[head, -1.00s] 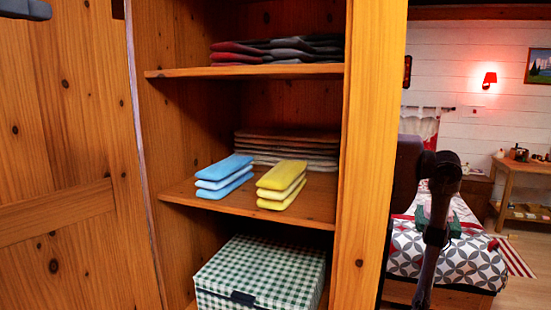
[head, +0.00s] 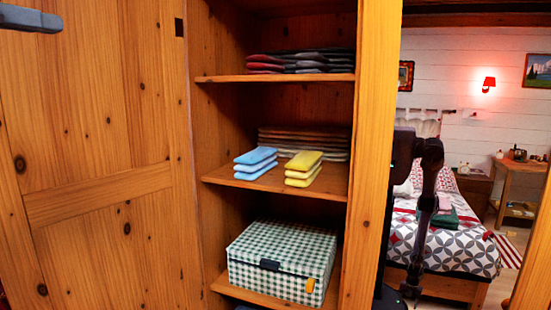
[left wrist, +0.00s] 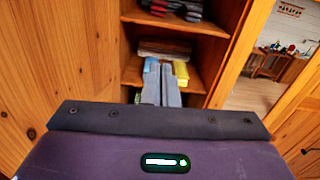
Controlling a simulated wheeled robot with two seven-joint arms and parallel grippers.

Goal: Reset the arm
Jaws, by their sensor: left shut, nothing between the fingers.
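My left gripper shows at the top left corner of the head view (head: 28,18), in front of the wardrobe door. In the left wrist view its two grey fingers (left wrist: 161,68) lie together, shut and empty, pointing toward the shelves. They appear in front of the middle shelf, apart from the folded cloths. A dark arm of mine (head: 428,190) stands right of the wardrobe in the head view; no right gripper can be made out there.
The open wardrobe holds folded blue cloths (head: 255,163) and yellow cloths (head: 303,168) on the middle shelf (head: 325,184). Dark and red clothes (head: 300,62) lie above, a green checked box (head: 282,260) below. The door (head: 90,130) stands at left, a bed (head: 450,250) beyond at right.

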